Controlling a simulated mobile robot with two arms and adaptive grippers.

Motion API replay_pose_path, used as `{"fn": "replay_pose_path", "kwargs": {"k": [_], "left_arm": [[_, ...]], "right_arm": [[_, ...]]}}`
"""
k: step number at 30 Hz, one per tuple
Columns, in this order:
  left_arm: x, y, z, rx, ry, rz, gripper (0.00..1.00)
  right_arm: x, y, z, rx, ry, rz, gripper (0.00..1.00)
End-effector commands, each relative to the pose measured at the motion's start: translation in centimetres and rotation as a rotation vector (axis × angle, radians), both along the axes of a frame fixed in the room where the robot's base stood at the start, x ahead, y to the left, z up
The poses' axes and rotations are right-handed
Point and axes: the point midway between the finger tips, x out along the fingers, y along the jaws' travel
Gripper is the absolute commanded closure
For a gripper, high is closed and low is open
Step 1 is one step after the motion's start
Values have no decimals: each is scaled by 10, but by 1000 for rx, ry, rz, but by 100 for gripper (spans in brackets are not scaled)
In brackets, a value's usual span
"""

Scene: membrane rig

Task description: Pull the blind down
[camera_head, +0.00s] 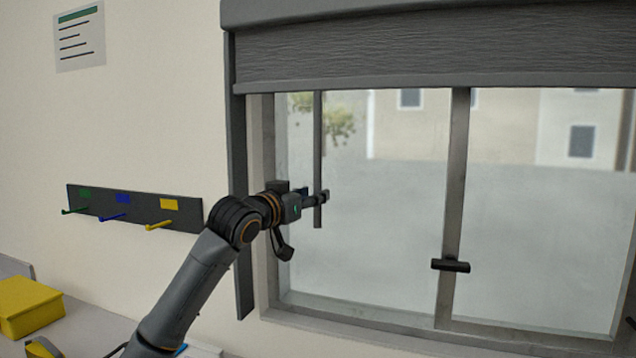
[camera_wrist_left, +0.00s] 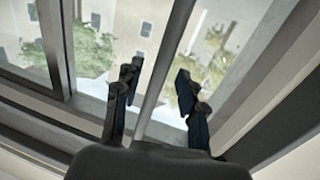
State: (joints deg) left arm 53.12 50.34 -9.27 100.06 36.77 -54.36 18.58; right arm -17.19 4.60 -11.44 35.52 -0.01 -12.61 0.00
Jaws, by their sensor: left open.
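The grey blind (camera_head: 430,48) is rolled mostly up and covers only the top of the window. A thin grey rod (camera_head: 318,140) hangs down from the blind at its left side, in front of the glass. My left gripper (camera_head: 322,197) is at the rod's lower end in the head view. In the left wrist view my left gripper (camera_wrist_left: 157,90) is open, with one finger on each side of the rod (camera_wrist_left: 166,70). The rod runs between the fingers, with gaps visible on both sides. My right gripper is not in view.
The window has a middle post (camera_head: 455,180) with a dark handle (camera_head: 450,265). A dark rack with coloured hooks (camera_head: 135,208) is on the wall at left. A yellow box (camera_head: 28,308) stands on the counter at lower left. A paper notice (camera_head: 79,37) hangs above.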

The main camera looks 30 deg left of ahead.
Motion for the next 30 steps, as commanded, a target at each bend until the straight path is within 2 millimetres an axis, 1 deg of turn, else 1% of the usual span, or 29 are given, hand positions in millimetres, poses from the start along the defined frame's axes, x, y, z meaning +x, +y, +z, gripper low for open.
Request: {"fn": "replay_pose_path", "kwargs": {"k": [1,6,10,17,18,20,21,24,30], "left_arm": [[9,0,3,-1,3,0,60],[28,1,2,-1,1,-1,60],[33,1,0,1,1,0,60],[34,1,-1,2,0,0,60],[34,1,-1,2,0,0,62],[34,1,-1,2,0,0,74],[34,1,-1,2,0,0,82],[34,1,-1,2,1,0,100],[34,1,-1,1,1,0,100]], "right_arm": [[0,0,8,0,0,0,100],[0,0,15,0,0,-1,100],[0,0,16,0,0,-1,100],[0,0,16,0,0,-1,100],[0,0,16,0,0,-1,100],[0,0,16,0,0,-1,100],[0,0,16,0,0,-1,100],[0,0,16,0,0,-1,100],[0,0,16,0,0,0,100]]}}
